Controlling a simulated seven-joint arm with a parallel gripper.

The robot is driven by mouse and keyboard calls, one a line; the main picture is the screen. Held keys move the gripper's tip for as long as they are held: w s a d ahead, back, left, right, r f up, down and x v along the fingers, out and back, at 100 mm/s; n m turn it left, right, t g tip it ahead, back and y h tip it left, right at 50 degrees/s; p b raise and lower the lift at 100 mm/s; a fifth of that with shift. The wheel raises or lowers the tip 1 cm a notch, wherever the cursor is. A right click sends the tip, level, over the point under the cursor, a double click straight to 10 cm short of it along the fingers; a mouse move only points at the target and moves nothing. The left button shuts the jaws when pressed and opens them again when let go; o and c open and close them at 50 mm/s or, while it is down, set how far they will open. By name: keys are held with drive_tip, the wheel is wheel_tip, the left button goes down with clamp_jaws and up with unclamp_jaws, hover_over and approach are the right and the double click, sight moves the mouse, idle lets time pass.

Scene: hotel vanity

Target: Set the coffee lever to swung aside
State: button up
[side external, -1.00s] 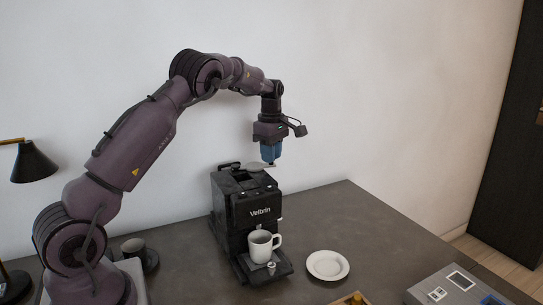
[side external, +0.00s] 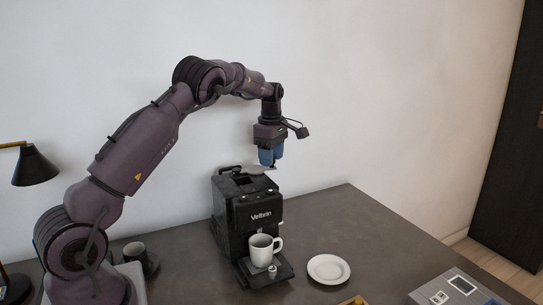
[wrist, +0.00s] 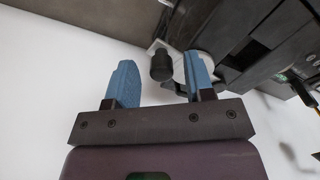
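The black coffee machine (side external: 248,212) stands on the dark counter. A pale flat lever piece (side external: 258,169) lies on its top, just under my gripper (side external: 271,156). In the wrist view my gripper (wrist: 161,80) has its two blue fingers wide apart. A black knob (wrist: 161,65) shows between the fingertips, with a gap to each finger. A pale metal part lies beside it, partly hidden by the right finger. I cannot tell whether the knob is level with the fingertips or beyond them. The coffee machine (wrist: 250,45) fills the upper right of that view.
A white mug (side external: 262,249) stands on the machine's drip tray. A white saucer (side external: 328,269) lies to its right. A dark cup (side external: 135,252) stands left of the machine, and a black lamp (side external: 35,166) is at the far left. A grey panel (side external: 455,289) is at the front right.

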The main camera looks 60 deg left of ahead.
sight(265, 169)
wheel_tip(265, 169, up, 13)
idle(0.6)
idle(0.4)
drive_tip(key=s+d+f+m+t, duration=0.1)
drive_tip(key=s+d+m+t, duration=0.4)
drive_tip(key=s+d+m, duration=1.9)
drive_tip(key=s+d, duration=0.1)
drive_tip(key=d, duration=0.3)
drive_tip(key=shift+d+f+m+t, duration=0.15)
drive_tip(key=shift+d+m+t, duration=0.15)
drive_tip(key=shift+m, duration=0.1)
